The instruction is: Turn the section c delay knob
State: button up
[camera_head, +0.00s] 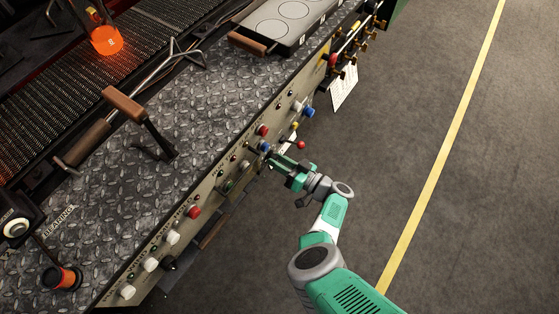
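The control panel (220,185) is a beige strip along the front of the machine, with several knobs and buttons. Its labels are too small to read, so I cannot tell which control is the section c delay knob. My gripper (271,158) is at the panel's middle stretch, its fingers pointing at the panel. A blue knob (264,147) is right by the fingertips; I cannot tell whether they touch it. A red button (262,130) is just above it. The finger gap is too small and partly hidden to judge.
White knobs (172,237) and a red button (194,211) line the lower left of the panel. Another blue knob (309,112) and a red-tipped lever (300,145) are up and right of my gripper. A glowing orange piece (107,40) is on the machine. The floor at right is clear.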

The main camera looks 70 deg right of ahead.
jog(key=shift+c, duration=0.3)
jog(key=m+p, duration=0.1)
jog(key=m, duration=1)
jog(key=shift+f+m, duration=0.15)
jog(key=shift+m, duration=0.15)
dwell(0.4)
jog(key=o, duration=1)
